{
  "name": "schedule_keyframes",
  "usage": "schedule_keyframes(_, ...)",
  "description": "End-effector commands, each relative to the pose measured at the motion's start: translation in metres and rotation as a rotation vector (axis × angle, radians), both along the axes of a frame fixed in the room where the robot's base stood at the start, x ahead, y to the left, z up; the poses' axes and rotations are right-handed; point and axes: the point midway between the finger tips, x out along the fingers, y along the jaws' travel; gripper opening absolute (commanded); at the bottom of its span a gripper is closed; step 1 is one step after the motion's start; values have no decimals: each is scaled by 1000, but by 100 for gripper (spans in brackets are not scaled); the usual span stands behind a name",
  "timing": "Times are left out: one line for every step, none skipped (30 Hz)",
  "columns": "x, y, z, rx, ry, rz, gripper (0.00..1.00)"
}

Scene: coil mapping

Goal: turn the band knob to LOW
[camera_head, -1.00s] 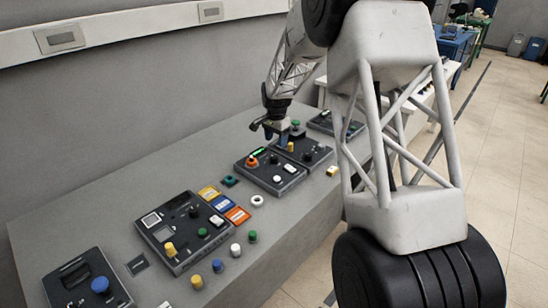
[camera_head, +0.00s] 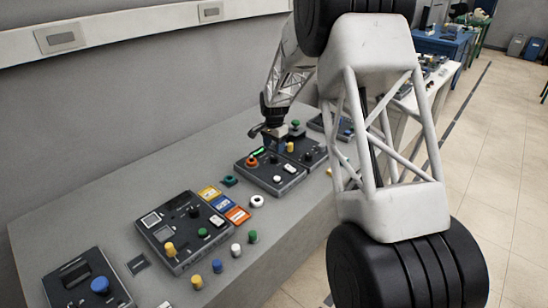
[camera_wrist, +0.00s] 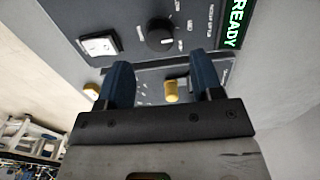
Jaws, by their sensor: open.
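In the wrist view a black rotary knob (camera_wrist: 160,35) with small white marks around it sits on a dark panel, beyond my fingertips. The marks are too small to read, so I cannot confirm that it is the band knob or where it points. My gripper (camera_wrist: 161,64) is open and empty, its two blue fingers apart and short of the knob in the picture. A yellow knob (camera_wrist: 172,91) on another panel shows between the fingers. In the head view my gripper (camera_head: 272,138) is above the middle panels, partly hiding them.
A white rocker switch (camera_wrist: 100,45) and a lit green READY display (camera_wrist: 236,22) flank the black knob. In the head view an orange knob (camera_head: 251,162) is on the near panel (camera_head: 262,181). Several loose coloured caps and another panel (camera_head: 165,248) lie to the left.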

Motion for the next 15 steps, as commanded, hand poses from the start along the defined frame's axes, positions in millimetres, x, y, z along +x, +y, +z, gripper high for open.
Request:
schedule_keyframes(0,0,-7,-1,2,0,60)
schedule_keyframes(0,0,-10,-1,2,0,60)
schedule_keyframes(0,0,-16,0,1,0,60)
schedule_keyframes(0,0,-20,-1,2,0,60)
schedule_keyframes(0,0,-23,0,3,0,60)
schedule_keyframes(-1,0,-28,-1,4,0,60)
schedule_keyframes(-1,0,-32,0,3,0,60)
schedule_keyframes(-1,0,-35,-1,2,0,60)
schedule_keyframes(0,0,-39,0,1,0,60)
schedule_keyframes(0,0,-42,0,1,0,60)
schedule_keyframes(0,0,-45,0,1,0,60)
schedule_keyframes(0,0,-48,0,1,0,60)
schedule_keyframes(0,0,-50,0,1,0,60)
schedule_keyframes(0,0,-52,0,1,0,60)
schedule_keyframes(0,0,-53,0,1,0,60)
